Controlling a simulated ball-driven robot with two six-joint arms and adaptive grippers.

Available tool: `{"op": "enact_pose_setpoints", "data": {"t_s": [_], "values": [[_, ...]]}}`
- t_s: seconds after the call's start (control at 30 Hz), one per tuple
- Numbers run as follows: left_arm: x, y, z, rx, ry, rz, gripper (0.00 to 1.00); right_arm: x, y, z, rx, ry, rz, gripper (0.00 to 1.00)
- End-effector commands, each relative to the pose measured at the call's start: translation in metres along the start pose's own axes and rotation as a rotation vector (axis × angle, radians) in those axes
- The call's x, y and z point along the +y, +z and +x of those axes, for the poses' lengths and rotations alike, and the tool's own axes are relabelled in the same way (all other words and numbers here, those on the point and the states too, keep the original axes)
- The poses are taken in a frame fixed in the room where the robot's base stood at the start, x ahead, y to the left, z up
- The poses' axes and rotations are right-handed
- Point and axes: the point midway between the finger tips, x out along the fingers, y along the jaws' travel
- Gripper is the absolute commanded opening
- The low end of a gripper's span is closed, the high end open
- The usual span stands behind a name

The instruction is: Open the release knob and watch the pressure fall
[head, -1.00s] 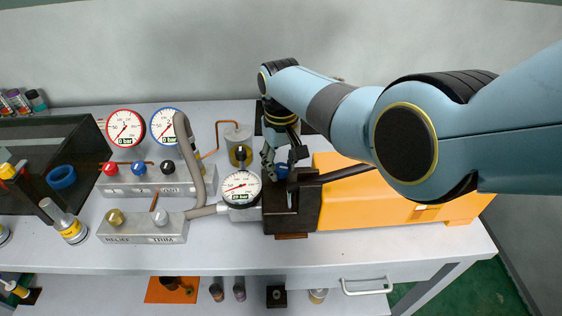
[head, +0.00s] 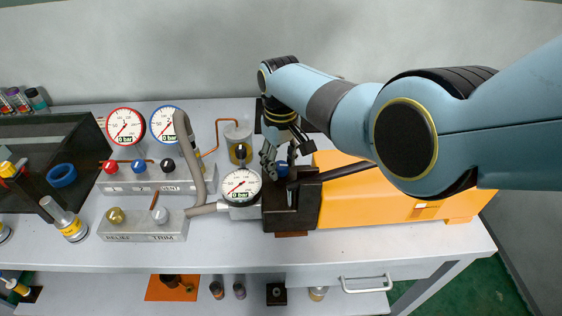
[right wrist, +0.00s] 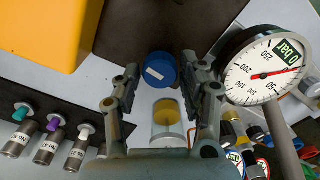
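A blue knob (head: 282,169) with a pale mark on top sits on the dark pump block (head: 308,203); I cannot read a release label on it. My right gripper (head: 280,153) is just above and behind it. In the right wrist view the blue knob (right wrist: 160,70) shows between the spread fingertips of the right gripper (right wrist: 161,72), with gaps on both sides. The white dial gauge (head: 241,187) beside the block reads 0 bar. It also shows in the right wrist view (right wrist: 262,66), reading 0 bar. My left gripper is out of view.
Red-rimmed (head: 125,127) and blue-rimmed (head: 166,125) gauges stand at the left, both at 0 bar. A front manifold (head: 143,229) carries gold and silver knobs. A dark lever crosses right of the block, near an orange case (head: 380,208). The front bench strip is clear.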

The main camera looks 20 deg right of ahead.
Motion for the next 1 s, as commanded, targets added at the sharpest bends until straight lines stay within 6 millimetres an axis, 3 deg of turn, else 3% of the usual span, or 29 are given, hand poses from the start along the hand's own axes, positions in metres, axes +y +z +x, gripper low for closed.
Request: {"op": "enact_pose_setpoints", "data": {"t_s": [0.1,0.47,0.63,0.8,1.0], "values": [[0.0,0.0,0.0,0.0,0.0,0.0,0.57,0.0,0.0,0.0,-0.001,0.0,0.0,0.57],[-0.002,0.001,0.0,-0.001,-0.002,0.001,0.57,0.0,0.0,-0.006,-0.001,0.0,0.0,0.57],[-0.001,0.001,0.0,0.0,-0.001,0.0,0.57,-0.001,0.0,-0.029,0.002,-0.001,0.0,0.57],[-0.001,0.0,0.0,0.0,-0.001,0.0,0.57,0.0,-0.001,-0.07,0.002,0.001,0.0,0.57],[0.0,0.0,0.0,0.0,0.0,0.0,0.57,0.0,-0.001,-0.106,0.001,0.0,0.001,0.57]]}}
